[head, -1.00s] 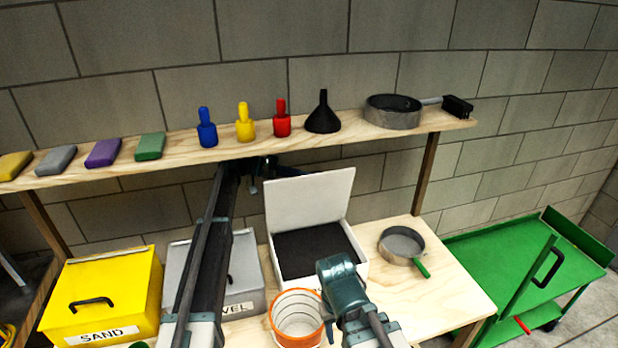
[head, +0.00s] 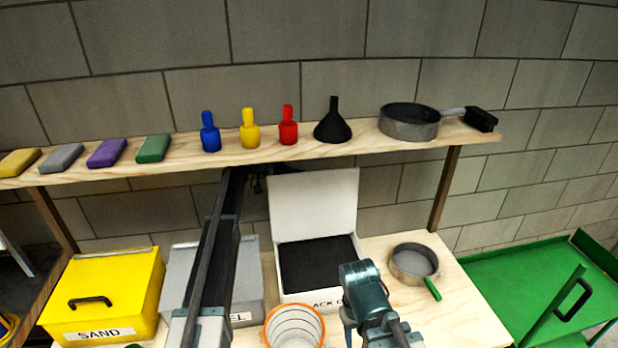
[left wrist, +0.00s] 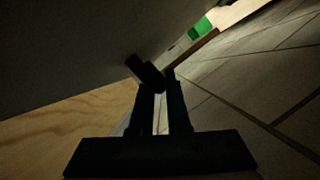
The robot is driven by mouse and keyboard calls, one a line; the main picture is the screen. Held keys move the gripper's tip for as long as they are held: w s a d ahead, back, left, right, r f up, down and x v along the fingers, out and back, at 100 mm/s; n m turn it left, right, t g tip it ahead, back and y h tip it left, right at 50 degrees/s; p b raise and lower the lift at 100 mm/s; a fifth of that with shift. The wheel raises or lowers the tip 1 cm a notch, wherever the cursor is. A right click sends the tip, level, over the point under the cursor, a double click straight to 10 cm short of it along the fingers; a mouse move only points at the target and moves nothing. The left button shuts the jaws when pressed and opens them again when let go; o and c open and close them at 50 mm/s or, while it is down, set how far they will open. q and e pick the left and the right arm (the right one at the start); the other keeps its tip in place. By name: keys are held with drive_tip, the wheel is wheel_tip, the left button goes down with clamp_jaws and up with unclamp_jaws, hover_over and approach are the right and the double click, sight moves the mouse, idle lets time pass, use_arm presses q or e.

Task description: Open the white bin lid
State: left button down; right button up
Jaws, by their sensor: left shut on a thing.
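The white bin (head: 290,292) stands on the bench with dark material inside. Its lid (head: 313,205) is up, standing roughly upright at the bin's back edge. My left arm reaches over the grey bin, and my left gripper (head: 259,181) is beside and behind the lid's upper left, mostly hidden under the shelf. In the left wrist view, the left gripper's fingers (left wrist: 160,85) are shut on a dark handle (left wrist: 145,72) that sticks out from the lid's shadowed outer face (left wrist: 70,50). My right arm is in front of the bin's right side; its fingers cannot be made out.
A yellow SAND bin (head: 120,287) and a grey bin (head: 255,280) stand to the left. An orange-rimmed container (head: 294,325) is in front, a sieve (head: 414,262) to the right. A shelf (head: 360,143) with bottles, a funnel and a pan runs above. A green cart (head: 510,285) stands right.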

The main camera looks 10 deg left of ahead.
use_arm(q)
drive_tip(key=c, duration=0.9)
unclamp_jaws()
drive_tip(key=p+v, duration=0.1)
drive_tip(key=v, duration=0.6)
drive_tip(key=shift+a+p, duration=0.3)
drive_tip(key=shift+f, duration=0.1)
